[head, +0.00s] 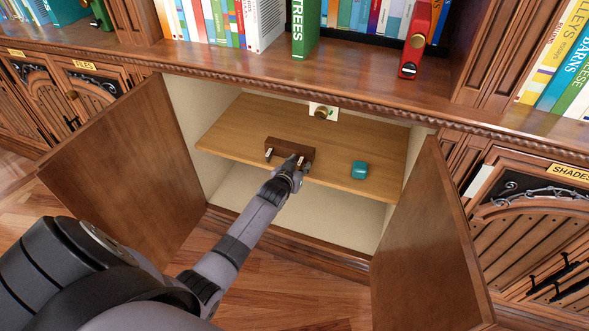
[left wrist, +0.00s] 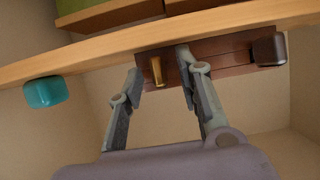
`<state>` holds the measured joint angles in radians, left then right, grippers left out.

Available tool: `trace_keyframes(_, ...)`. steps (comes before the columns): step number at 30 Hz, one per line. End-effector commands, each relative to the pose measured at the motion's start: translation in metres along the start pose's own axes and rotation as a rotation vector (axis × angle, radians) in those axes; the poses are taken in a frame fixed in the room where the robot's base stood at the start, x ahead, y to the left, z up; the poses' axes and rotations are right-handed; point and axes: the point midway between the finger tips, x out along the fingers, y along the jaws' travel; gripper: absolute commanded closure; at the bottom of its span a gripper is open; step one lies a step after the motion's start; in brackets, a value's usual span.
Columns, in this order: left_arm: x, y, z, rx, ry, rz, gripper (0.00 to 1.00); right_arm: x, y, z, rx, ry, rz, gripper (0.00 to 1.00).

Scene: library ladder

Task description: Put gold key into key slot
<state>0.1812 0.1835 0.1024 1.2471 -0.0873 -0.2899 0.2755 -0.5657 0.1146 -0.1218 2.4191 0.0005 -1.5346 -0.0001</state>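A dark brown wooden block (head: 290,147) lies on the cabinet shelf; it also shows in the left wrist view (left wrist: 222,58). A gold, upright piece (left wrist: 156,70), which looks like the gold key, stands at the block's front in the left wrist view. My left gripper (head: 298,163) reaches in at the block's right end. In the left wrist view its fingers (left wrist: 160,64) are apart, with the gold piece between them; contact cannot be told. A white plate with a round brass piece (head: 322,113), possibly the key slot, is at the back of the shelf. My right gripper is not in view.
A teal block (head: 360,170) lies on the shelf (head: 235,131) to the right. The left door (head: 130,170) and right door (head: 425,240) stand open beside my arm. A dark piece (left wrist: 268,48) is at the block's other end. Books line the shelf above.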

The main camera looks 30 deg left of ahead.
Motion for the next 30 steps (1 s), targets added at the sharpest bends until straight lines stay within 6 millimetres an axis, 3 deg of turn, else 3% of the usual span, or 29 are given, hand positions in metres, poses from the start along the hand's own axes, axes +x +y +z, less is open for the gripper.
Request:
trace_keyframes(5,-0.02,0.0,0.001,-0.001,0.0,0.001,0.67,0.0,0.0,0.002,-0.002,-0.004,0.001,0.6)
trace_keyframes(18,-0.098,0.0,0.001,-0.001,0.0,0.001,0.67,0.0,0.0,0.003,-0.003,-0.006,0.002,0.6)
trace_keyframes(24,-0.115,0.0,0.0,-0.001,0.0,0.0,0.67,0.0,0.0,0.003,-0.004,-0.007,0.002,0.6)
trace_keyframes(30,-0.117,0.0,0.0,0.0,0.0,-0.001,0.67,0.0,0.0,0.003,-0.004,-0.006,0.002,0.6)
